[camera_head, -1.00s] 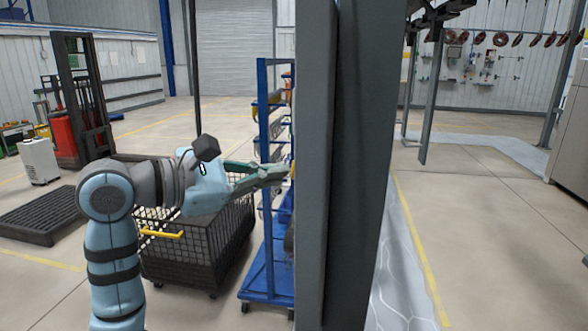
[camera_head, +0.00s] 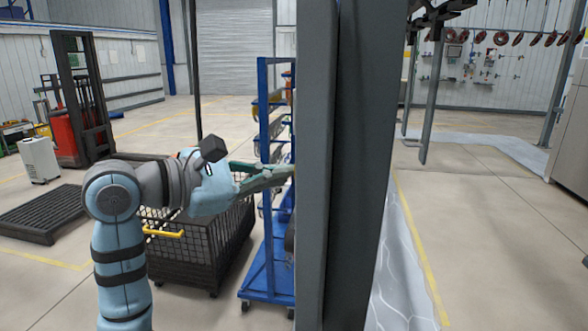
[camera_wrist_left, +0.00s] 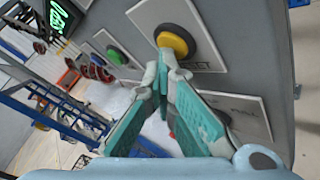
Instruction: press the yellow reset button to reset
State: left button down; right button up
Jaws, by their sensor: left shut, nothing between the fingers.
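The yellow button (camera_wrist_left: 175,42) sits in a dark ring on a pale plate on the grey panel in the left wrist view; the plate's label is partly hidden and ends in "SET". My left gripper (camera_wrist_left: 167,58) is shut and empty. Its fingertips are at the lower edge of the yellow button; I cannot tell whether they touch it. In the head view, my left gripper (camera_head: 287,171) reaches the left edge of the grey pillar (camera_head: 345,150), and the button face is turned out of sight. My right gripper is not in view.
In the left wrist view, a green button (camera_wrist_left: 117,55) is on a plate left of the yellow one. Another plate (camera_wrist_left: 245,112) is below right. In the head view, a blue rack (camera_head: 262,200) and a black wire cart (camera_head: 205,245) stand beyond my left arm.

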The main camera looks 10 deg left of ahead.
pick_arm(q)
jog(key=shift+a, duration=0.8)
jog(key=shift+w, duration=0.1)
jog(key=a+b, duration=0.1)
jog(key=a, duration=0.4)
jog(key=shift+w, duration=0.15)
dwell(0.4)
